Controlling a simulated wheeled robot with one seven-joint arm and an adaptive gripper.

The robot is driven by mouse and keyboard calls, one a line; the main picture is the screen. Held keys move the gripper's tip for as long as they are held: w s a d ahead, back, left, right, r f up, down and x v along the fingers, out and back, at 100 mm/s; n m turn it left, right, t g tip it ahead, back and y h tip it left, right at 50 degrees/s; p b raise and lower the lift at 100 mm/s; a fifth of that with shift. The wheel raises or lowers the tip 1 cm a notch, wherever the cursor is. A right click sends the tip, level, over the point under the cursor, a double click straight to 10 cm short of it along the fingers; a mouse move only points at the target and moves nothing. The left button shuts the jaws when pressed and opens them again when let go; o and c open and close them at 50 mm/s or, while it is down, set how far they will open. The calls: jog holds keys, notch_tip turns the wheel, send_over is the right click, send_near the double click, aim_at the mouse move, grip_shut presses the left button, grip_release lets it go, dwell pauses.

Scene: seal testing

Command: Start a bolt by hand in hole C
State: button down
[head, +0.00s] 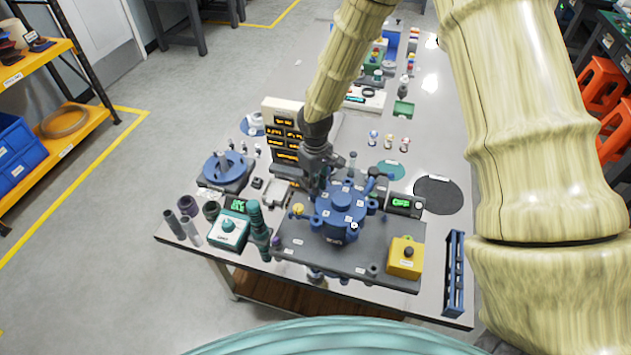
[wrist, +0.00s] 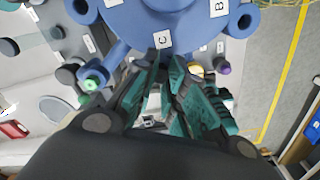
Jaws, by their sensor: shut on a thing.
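A blue round housing (head: 340,203) with lugs around its rim stands on a dark grey plate. In the wrist view, the housing (wrist: 165,14) fills the top, with labels C (wrist: 163,40) and B (wrist: 219,7) on it. My gripper (head: 327,177) is at the housing's far left side in the head view. In the wrist view, my gripper (wrist: 160,62) has its fingertips close together just below label C. It is shut on a bolt, which the fingers mostly hide. Hole C itself is hidden, so I cannot tell whether the bolt touches it.
The dark plate (head: 300,252) also bears a yellow box with a black button (head: 405,257). A green-lit display (head: 404,205) stands right of the housing. A ribbed green column (head: 258,230) and a teal dial box (head: 228,230) stand left. A blue rack (head: 454,275) is at the right edge.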

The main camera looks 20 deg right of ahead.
jog(key=shift+f, duration=0.15)
jog(key=m, duration=0.4)
jog(key=shift+s, duration=0.15)
jog(key=shift+m, duration=0.3)
jog(key=m, duration=0.3)
jog(key=shift+m, duration=0.4)
jog(key=shift+m, duration=0.9)
jog(key=c, duration=1.4)
grip_release()
jog(key=shift+a, duration=0.1)
